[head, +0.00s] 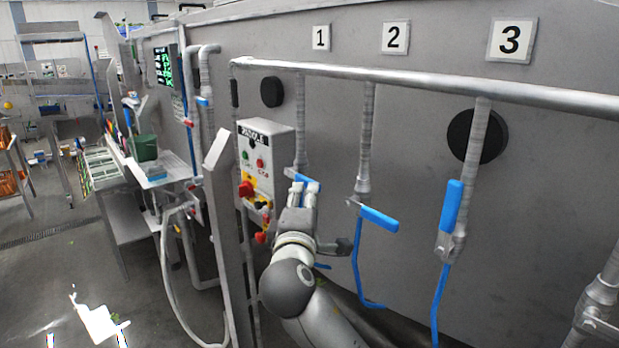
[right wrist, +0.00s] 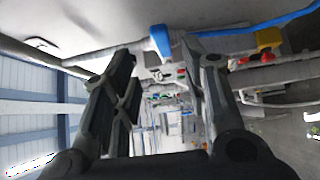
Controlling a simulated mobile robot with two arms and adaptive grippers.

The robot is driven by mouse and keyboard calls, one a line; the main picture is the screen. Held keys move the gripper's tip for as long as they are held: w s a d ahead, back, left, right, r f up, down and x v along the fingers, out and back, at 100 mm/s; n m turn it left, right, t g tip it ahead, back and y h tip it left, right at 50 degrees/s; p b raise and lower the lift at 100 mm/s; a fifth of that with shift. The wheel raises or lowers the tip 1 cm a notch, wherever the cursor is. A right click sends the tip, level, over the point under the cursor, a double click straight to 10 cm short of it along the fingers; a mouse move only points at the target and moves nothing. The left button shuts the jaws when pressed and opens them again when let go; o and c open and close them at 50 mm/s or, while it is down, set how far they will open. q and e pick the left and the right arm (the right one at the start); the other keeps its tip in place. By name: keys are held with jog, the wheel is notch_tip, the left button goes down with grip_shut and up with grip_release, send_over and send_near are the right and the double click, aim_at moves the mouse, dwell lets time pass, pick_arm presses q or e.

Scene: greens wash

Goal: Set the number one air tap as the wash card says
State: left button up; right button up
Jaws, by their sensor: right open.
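On the grey tank wall, plate 1 (head: 321,38) is above the leftmost drop pipe. The number one tap's blue handle (head: 303,178) is partly hidden by my right gripper (head: 304,189). In the right wrist view, my right gripper (right wrist: 160,60) is open, its fingers apart, with a blue handle (right wrist: 161,40) just beyond the gap between the tips. That handle looks crosswise to its pipe; I cannot tell whether a finger touches it. A dark screen with green writing (head: 165,67), too small to read, is at the left. I cannot pick out a wash card. My left gripper is not in view.
Tap two's blue handle (head: 380,218) sits crosswise to its pipe, tap three's (head: 452,205) along its pipe. A control box (head: 282,150) with a red knob is close left of my right gripper. A horizontal rail pipe (head: 420,80) runs above. Open floor is at the left.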

aim_at(301, 180)
jog(key=shift+w+d+f+p, duration=0.2)
jog(key=shift+w+p, duration=0.45)
jog(key=shift+w, duration=1)
jog(key=shift+w+d+r+p, duration=0.25)
jog(key=shift+w+p, duration=0.35)
jog(key=shift+w, duration=1)
jog(key=shift+w+d+f+p, duration=0.25)
jog(key=shift+w+p, duration=0.4)
jog(key=shift+w, duration=1)
jog(key=shift+r, duration=0.1)
jog(key=shift+c, duration=0.5)
grip_shut()
